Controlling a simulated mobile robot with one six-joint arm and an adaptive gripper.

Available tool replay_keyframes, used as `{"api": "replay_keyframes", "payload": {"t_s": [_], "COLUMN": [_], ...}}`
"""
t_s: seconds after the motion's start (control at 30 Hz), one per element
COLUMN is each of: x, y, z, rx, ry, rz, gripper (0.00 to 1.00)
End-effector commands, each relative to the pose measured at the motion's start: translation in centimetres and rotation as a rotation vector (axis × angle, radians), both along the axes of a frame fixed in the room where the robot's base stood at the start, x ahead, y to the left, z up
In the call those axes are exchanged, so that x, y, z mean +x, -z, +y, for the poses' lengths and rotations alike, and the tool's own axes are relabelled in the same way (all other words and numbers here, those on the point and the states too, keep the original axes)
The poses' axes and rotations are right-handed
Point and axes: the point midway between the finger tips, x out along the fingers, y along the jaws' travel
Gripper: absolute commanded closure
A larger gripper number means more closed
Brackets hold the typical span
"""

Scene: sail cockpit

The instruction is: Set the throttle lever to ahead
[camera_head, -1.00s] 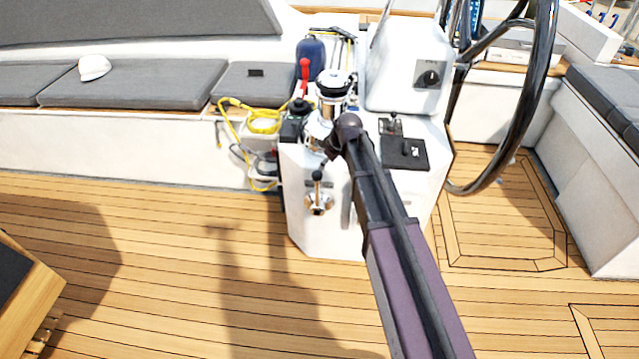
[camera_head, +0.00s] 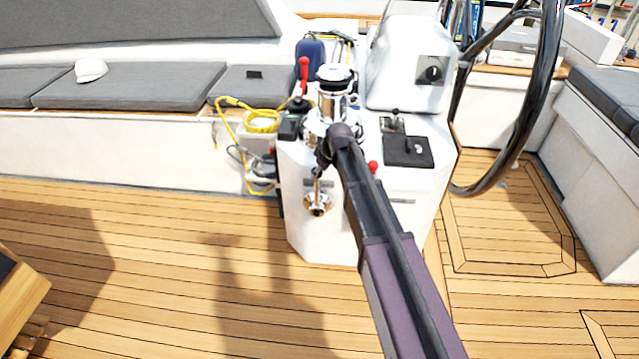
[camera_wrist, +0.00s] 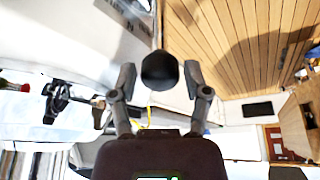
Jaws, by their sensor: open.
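The lever on the front of the white pedestal, which I take for the throttle lever, has a chrome base (camera_head: 317,204) and a thin stem. In the head view the arm's end covers its top. In the wrist view a round black knob (camera_wrist: 160,71) shows end-on between the fingertips of my gripper (camera_wrist: 159,84). The fingers are spread, with a gap on each side of the knob. Whether the knob is level with the fingertips or beyond them I cannot tell. In the head view my gripper's fingers are hard to make out.
A chrome winch (camera_head: 334,92) and a red-handled lever (camera_head: 304,72) stand on the pedestal. A red knob (camera_head: 372,167) shows right beside my arm. A black panel (camera_head: 408,151) and the steering wheel (camera_head: 530,100) are to the right. Yellow rope (camera_head: 262,122) hangs left. The teak floor in front is open.

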Motion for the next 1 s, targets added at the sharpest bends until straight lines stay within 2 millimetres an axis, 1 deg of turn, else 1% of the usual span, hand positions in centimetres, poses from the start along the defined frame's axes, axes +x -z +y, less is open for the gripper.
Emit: {"api": "replay_keyframes", "payload": {"t_s": [0.03, 0.4, 0.6, 0.97, 1.0], "x": [0.2, 0.8, 1.0, 1.0, 1.0], "y": [0.8, 3.2, 3.7, 3.7, 3.7], "z": [0.2, 1.0, 1.2, 1.3, 1.3], "rx": [0.000, 0.000, 0.000, 0.000, 0.000], "ry": [0.000, -0.002, -0.002, -0.002, -0.002], "rz": [0.000, -0.001, -0.001, -0.001, -0.001], "gripper": [0.38, 0.38, 0.38, 0.38, 0.44]}}
